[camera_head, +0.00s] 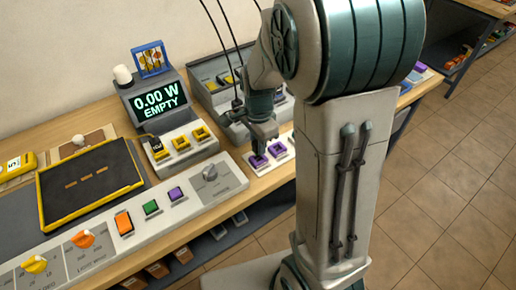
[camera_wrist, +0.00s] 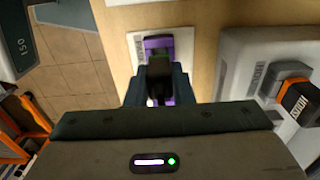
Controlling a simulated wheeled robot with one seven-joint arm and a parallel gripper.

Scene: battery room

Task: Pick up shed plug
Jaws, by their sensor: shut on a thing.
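My gripper (camera_head: 262,142) is low over a white plate (camera_head: 262,170) with purple sockets near the bench's front edge. In the wrist view my gripper (camera_wrist: 160,88) is shut on a dark plug (camera_wrist: 160,92), which I take to be the shed plug. The plug is at a purple socket (camera_wrist: 159,43), whose purple frame shows around it. I cannot tell whether the plug is seated in it or just above it. The fingers hide the plug's sides, and no label on it is readable.
A meter (camera_head: 160,102) reads "0.00 W EMPTY", with yellow sockets before it. Another plug (camera_wrist: 298,100) sits in an orange socket on a grey box (camera_wrist: 245,80), beside my gripper. A control panel (camera_head: 150,220) lines the front edge. Cables hang behind the gripper.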

